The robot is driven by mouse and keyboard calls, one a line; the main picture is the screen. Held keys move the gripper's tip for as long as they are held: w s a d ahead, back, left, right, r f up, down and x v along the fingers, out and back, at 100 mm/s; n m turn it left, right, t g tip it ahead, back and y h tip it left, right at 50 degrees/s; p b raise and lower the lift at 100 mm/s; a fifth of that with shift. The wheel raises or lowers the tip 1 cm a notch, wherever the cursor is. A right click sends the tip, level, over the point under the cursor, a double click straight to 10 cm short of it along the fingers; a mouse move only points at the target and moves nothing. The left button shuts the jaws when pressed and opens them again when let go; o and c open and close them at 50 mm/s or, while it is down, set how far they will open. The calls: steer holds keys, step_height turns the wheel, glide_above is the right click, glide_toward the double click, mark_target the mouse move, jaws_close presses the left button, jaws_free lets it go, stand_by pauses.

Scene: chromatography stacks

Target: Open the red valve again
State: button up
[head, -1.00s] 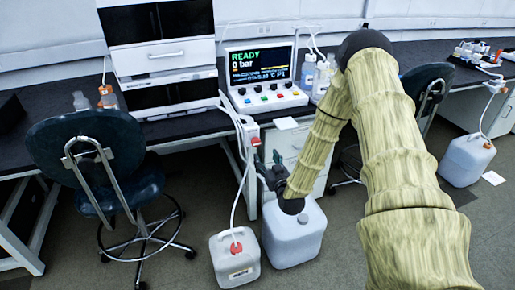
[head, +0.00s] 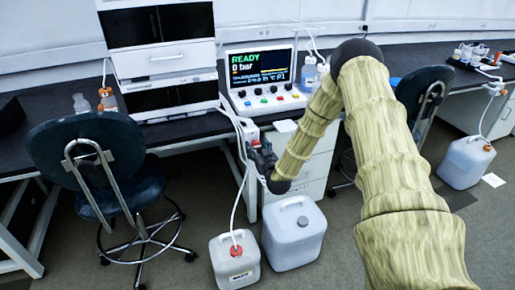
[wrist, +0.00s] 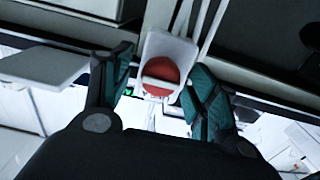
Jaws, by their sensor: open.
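The red valve (wrist: 158,72) is a round red knob with a pale bar across it, on a white housing (wrist: 172,48). In the wrist view it sits between the tips of my gripper (wrist: 157,90), and the bar lies nearly level in the picture. The fingers are open with a gap on either side of the knob, and I see no contact. In the head view my gripper (head: 256,158) is right at the white valve box (head: 250,131) on the bench's front edge. There my gripper hides most of the red knob.
White tubes run from the valve box down to a white container with a red cap (head: 236,262). A larger container (head: 293,235) stands beside it on the floor. The control panel (head: 262,80) on the bench reads READY, 0 bar. A dark chair (head: 88,165) stands at left.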

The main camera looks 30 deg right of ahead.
steer(key=c, duration=1.1)
steer(key=shift+o, duration=0.2)
steer(key=shift+n, duration=0.4)
steer(key=n, duration=0.2)
steer(key=shift+a+r+n+p, duration=0.1)
steer(key=shift+n+p, duration=0.2)
steer(key=shift+n, duration=0.1)
steer(key=n, duration=0.5)
steer(key=n+b, duration=0.1)
steer(key=n, duration=0.4)
steer(key=shift+n+b, duration=0.7)
steer(key=shift+n, duration=1.5)
